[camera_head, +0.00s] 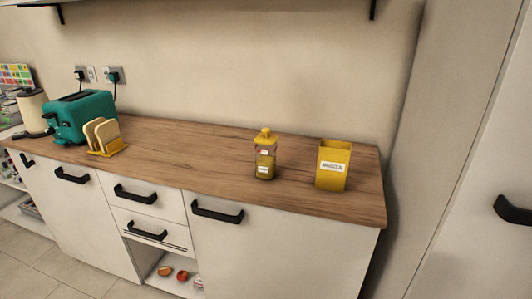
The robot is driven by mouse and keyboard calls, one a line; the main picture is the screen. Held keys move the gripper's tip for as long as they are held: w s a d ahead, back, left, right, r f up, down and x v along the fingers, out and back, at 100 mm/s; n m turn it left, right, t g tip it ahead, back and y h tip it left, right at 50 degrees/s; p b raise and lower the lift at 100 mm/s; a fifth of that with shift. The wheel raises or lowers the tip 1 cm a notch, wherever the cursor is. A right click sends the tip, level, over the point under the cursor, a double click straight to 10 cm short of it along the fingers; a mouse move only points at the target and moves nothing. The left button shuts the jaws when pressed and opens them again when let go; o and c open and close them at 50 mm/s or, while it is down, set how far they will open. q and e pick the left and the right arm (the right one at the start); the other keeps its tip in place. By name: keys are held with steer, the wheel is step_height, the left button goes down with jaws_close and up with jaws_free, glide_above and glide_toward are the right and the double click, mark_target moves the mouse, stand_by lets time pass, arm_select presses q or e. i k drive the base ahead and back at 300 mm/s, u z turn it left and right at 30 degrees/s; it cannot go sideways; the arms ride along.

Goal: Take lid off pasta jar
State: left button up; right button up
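A clear jar (265,161) with yellowish contents and a small white label stands upright on the wooden counter, right of its middle. Its yellow lid (265,136) with a knob sits on top of the jar. A yellow open-topped container (332,167) with a white label stands to the right of the jar, apart from it; the label is too small to read surely. Neither of my grippers shows in the head view.
The wooden counter (210,151) is clear between the jar and the yellow toast rack (108,147) with bread. A teal toaster (84,117) stands at the left. Cabinet handles (217,211) stick out in front. A tall white panel rises at the right.

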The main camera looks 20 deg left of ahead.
mark_target(265, 138)
steer(key=u, duration=1.95)
steer(key=i, duration=1.2)
steer(key=z, duration=2.05)
